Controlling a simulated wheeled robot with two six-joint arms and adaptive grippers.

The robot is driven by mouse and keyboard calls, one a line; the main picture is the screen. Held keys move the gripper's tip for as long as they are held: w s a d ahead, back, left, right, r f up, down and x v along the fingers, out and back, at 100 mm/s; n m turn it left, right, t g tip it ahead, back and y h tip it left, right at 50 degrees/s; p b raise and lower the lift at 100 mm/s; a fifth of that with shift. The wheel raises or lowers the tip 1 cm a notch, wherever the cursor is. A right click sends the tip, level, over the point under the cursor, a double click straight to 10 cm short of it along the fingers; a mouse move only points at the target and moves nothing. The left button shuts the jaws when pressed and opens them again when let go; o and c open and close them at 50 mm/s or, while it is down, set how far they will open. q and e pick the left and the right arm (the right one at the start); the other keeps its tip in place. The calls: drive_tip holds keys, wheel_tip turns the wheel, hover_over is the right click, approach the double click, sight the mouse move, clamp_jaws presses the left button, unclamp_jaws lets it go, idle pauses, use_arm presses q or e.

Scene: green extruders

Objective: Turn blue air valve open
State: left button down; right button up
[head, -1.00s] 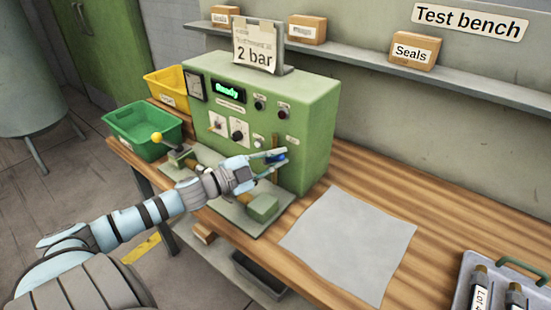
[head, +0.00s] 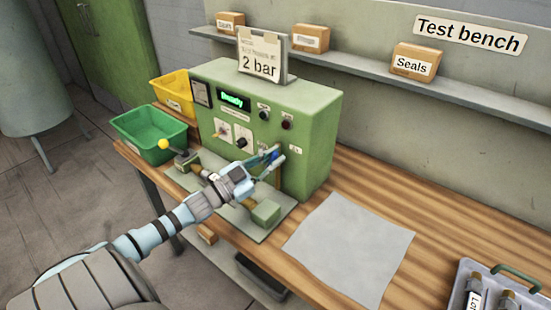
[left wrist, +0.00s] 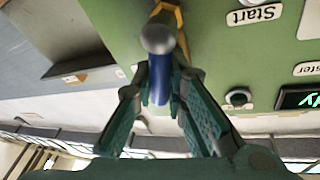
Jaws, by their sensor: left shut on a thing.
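The blue air valve handle (left wrist: 160,82) sits on the front of the green test machine (head: 318,125), low on its right side. In the left wrist view it lies between my two fingers, with a round grey end (left wrist: 157,40) and a brass fitting (left wrist: 168,12) beyond it. My left gripper (head: 274,154) is shut on the blue handle; its fingers (left wrist: 162,85) touch it from both sides. In the head view the fingers hide most of the handle. My right gripper is not in view.
A clamp fixture with a yellow-knobbed lever (head: 164,144) stands in front of the machine, under my left arm. Green bin (head: 150,131) and yellow bin (head: 172,92) are at left. A grey sheet (head: 350,245) lies on the bench (head: 400,205); a tray (head: 466,275) is at right.

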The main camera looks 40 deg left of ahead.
use_arm(q)
drive_tip(key=shift+a+r+n+t+y+p, duration=0.1)
drive_tip(key=shift+a+n+t+y+p, duration=0.2)
drive_tip(key=shift+n, duration=0.9)
drive_tip(key=shift+a+n+t+y+p, duration=0.1)
drive_tip(key=shift+a+n+t+y, duration=0.2)
drive_tip(key=shift+n, duration=0.9)
drive_tip(key=shift+a, duration=0.1)
drive_tip(key=c, duration=1.6)
unclamp_jaws()
drive_tip(key=v, duration=1.2)
